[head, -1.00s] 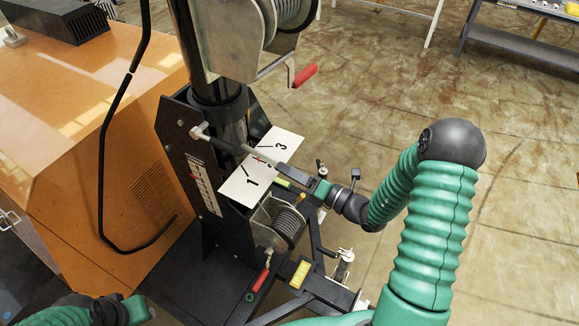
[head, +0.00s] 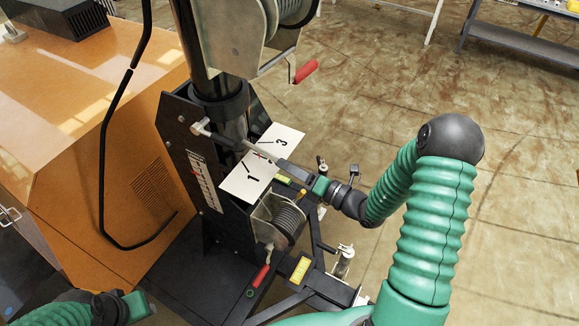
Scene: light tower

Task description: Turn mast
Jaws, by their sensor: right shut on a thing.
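The black mast (head: 233,128) stands upright in its black base frame (head: 178,118). A grey metal bar handle (head: 232,144) sticks out from the mast toward the right. It crosses above a white plate (head: 240,187) marked 1 and 3, lying between those numbers and hiding the plate's middle. My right gripper (head: 312,181) is shut on the outer end of the bar, right of the plate. My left gripper (head: 140,306) is low at the left, apart from the mast; its fingers are too unclear to judge.
An orange cabinet (head: 100,195) stands close on the left, with a black cable in front. A winch with a red crank handle (head: 306,70) is on the mast above. A lower winch drum (head: 287,222) and a red handle (head: 260,277) sit below the plate.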

